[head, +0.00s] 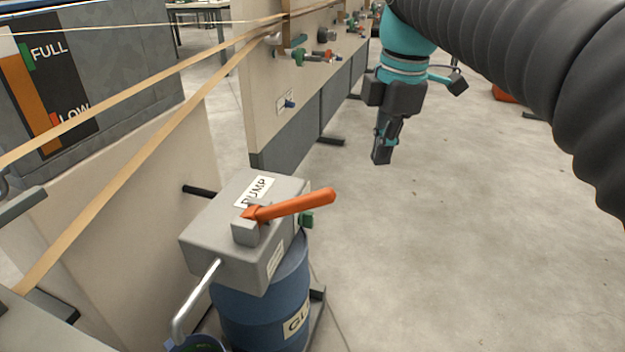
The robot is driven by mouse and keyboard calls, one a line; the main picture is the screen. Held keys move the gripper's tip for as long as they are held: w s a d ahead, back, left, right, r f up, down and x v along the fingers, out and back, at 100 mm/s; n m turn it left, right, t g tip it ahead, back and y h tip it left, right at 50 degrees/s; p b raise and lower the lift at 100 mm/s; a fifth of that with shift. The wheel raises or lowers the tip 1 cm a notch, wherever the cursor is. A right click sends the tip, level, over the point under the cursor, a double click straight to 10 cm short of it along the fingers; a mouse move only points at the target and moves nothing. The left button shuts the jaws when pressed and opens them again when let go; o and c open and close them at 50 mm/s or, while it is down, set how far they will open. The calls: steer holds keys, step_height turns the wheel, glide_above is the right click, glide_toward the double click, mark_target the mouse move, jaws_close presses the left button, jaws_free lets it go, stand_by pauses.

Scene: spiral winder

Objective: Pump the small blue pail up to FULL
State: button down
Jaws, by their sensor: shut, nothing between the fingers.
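The grey pump box (215,232), labelled PUMP, sits on top of a blue drum (262,318). Its orange lever (295,205) points to the right and slightly up. A silver spout (192,302) bends down at the front left. The blue pail (185,347) is under the spout, mostly cut off by the bottom edge. A gauge (30,85) at the upper left has FULL and LOW marks and an orange column reaching high, near the FULL mark. My gripper (381,160) is shut and empty, pointing down, right of and beyond the lever, touching nothing.
Tan bands (140,145) run across the left. A beige and grey panel wall (262,95) with several coloured knobs stands behind the pump. A small green part (306,220) sits at the box's right side. Open concrete floor (440,260) lies to the right.

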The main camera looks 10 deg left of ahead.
steer(key=s+d+f+m+t+h, duration=0.1)
steer(key=s+d+f+m+t, duration=0.4)
steer(key=s+d+f+m, duration=1.1)
steer(key=d+m, duration=0.1)
steer(key=m, duration=0.6)
steer(key=shift+d, duration=0.3)
